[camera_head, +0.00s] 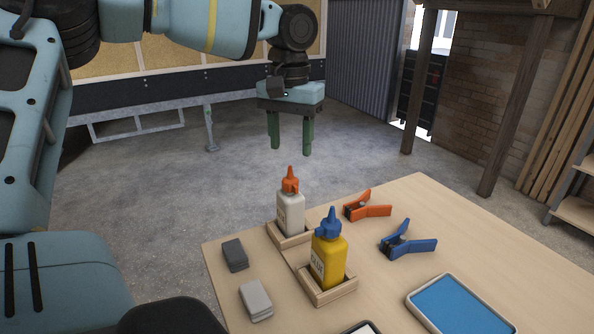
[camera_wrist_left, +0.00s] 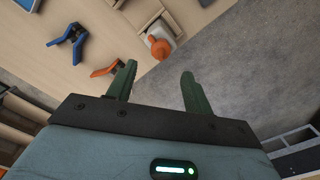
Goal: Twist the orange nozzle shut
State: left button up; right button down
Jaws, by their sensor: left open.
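The orange nozzle (camera_head: 290,180) tops a white glue bottle (camera_head: 291,212) that stands upright in a small wooden holder (camera_head: 287,238) at the table's far left corner. My left gripper (camera_head: 289,148) is open and empty, with green fingers pointing down, above and beyond the bottle and apart from it. In the left wrist view the orange nozzle (camera_wrist_left: 160,48) and white bottle (camera_wrist_left: 158,30) show ahead of and between the open fingers (camera_wrist_left: 158,85). Whether the nozzle is twisted open or shut cannot be told. My right gripper is not in view.
A yellow glue bottle (camera_head: 328,262) with a blue nozzle (camera_head: 328,224) stands in a holder close by. An orange clamp (camera_head: 367,207), a blue clamp (camera_head: 407,241), dark (camera_head: 235,254) and light (camera_head: 256,300) grey blocks and a blue-topped tray (camera_head: 462,306) lie on the table (camera_head: 420,190).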

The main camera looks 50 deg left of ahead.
aim_at(290, 179)
pick_arm(q)
jog(key=shift+s+f, duration=0.2)
jog(key=shift+f, duration=0.1)
jog(key=shift+w+f, duration=0.1)
jog(key=shift+f, duration=3.45)
jog(key=c, duration=1)
